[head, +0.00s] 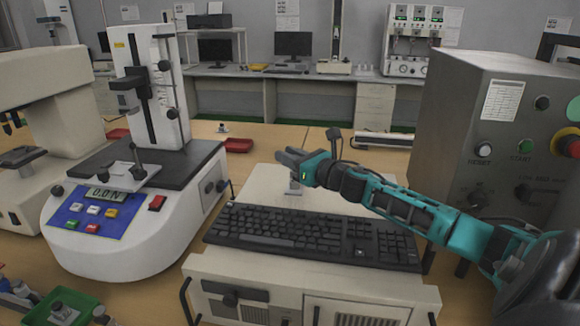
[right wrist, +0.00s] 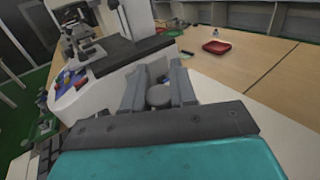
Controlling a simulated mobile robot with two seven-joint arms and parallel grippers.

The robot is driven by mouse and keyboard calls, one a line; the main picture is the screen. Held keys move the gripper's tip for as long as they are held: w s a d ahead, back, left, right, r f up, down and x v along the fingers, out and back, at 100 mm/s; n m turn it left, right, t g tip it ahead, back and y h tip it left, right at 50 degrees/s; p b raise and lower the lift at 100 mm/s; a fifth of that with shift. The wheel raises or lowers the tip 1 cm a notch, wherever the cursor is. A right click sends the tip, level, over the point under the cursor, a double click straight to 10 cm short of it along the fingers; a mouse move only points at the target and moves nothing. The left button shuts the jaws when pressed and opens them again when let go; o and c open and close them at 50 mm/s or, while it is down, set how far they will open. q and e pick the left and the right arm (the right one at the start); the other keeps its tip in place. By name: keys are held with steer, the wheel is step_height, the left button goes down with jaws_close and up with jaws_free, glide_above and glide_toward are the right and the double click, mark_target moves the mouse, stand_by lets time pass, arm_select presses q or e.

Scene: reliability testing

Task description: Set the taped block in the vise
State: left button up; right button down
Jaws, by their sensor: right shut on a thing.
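My right gripper (head: 288,158) is above the pale casing behind the keyboard. It is shut on a small grey block (head: 295,186), which shows below the fingers. In the right wrist view the fingers (right wrist: 158,90) stand either side of its round grey top (right wrist: 159,96). I cannot make out tape on it. A small silver vise (head: 135,172) with lever handles sits on the dark plate of the white force tester (head: 125,235), left of my gripper and apart from it. The tester's display reads 0.0 N. My left gripper is not in view.
A black keyboard (head: 315,236) lies on the pale casing (head: 310,275). A green tray (head: 85,303) with a small part is at lower left. A red tray (head: 238,145) and a small part (head: 222,128) are behind the tester. A steel control cabinet (head: 450,110) stands right.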

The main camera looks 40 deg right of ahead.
step_height(320, 180, up, 17)
steer(key=p, duration=0.1)
stand_by(0.3)
steer(key=shift+s+f, duration=0.1)
